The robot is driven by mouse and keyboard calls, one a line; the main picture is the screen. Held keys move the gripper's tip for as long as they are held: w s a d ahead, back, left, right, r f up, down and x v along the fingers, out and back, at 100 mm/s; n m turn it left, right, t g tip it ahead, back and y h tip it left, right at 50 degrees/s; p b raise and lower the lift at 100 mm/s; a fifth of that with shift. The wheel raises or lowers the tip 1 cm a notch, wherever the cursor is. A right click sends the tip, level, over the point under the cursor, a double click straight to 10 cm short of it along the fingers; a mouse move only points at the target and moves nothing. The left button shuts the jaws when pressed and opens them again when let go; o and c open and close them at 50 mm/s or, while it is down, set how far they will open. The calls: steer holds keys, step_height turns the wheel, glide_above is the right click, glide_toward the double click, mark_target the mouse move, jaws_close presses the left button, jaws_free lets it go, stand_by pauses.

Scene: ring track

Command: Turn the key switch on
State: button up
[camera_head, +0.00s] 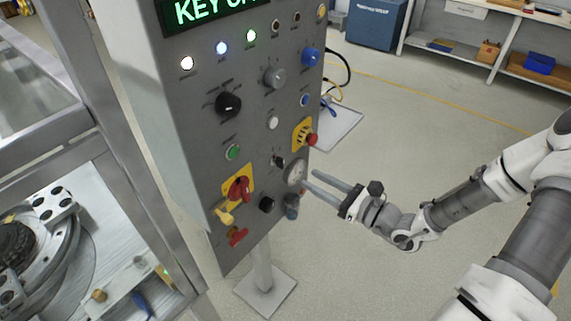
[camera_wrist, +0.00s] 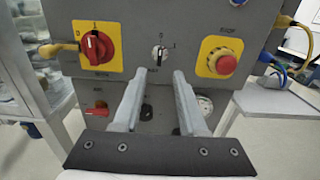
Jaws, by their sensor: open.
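The key switch (camera_wrist: 158,55) is a small round silver switch with a dark centre on the grey control panel (camera_head: 205,135). It sits between the red rotary switch and the red stop button in the wrist view, with 0 and 1 marks above it. In the head view the key switch (camera_head: 277,161) is small, on the panel's lower right half. My gripper (camera_wrist: 157,78) is open and empty, its two fingers pointing at the panel, with the switch showing just above the gap between the fingertips. In the head view my gripper (camera_head: 309,179) is at the panel's right edge.
The stop button (camera_wrist: 225,63) and red rotary switch (camera_wrist: 95,47) stand out on yellow plates either side. A green display (camera_head: 215,10) starting "KEY O" is cut off above. A gauge (camera_head: 296,173) sits by my fingers. A metal machine frame stands left; floor at right is open.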

mark_target(283, 164)
steer(key=x, duration=0.9)
steer(key=shift+w+a, duration=0.15)
steer(key=shift+a, duration=0.1)
jaws_close()
